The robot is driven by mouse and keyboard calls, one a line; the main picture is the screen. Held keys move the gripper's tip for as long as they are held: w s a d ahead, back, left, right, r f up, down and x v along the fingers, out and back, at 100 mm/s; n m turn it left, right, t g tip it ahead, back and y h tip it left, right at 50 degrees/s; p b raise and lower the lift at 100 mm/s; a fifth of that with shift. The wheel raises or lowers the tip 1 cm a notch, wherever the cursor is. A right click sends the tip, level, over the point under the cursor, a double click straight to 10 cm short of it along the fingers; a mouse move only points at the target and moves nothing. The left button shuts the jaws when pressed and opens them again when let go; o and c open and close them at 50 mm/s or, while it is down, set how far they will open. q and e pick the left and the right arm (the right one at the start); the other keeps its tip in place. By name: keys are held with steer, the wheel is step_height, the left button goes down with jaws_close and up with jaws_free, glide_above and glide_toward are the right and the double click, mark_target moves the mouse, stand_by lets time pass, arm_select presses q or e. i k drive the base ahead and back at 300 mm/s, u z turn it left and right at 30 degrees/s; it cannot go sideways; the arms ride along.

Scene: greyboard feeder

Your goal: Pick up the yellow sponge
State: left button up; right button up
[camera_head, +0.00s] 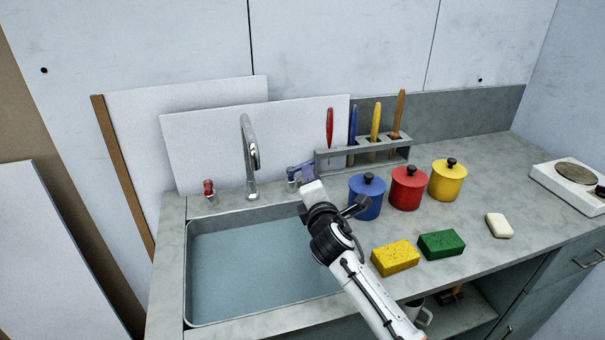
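The yellow sponge (395,258) lies flat on the grey countertop, to the right of the sink and near the counter's front edge. Its top and front show fully and nothing touches it from above. My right gripper (334,204) is over the right side of the sink, up and to the left of the sponge and apart from it. Its fingers are seen at a poor angle, so I cannot tell whether they are open or shut. My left gripper is not in view.
A green sponge (441,244) lies just right of the yellow one. Blue (367,199), red (407,190) and yellow (447,182) lidded pots stand behind. A soap bar (499,225) lies farther right. The sink (188,270) and faucet (250,150) are to the left.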

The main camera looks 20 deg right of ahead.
mark_target(395, 258)
steer(key=k, duration=1)
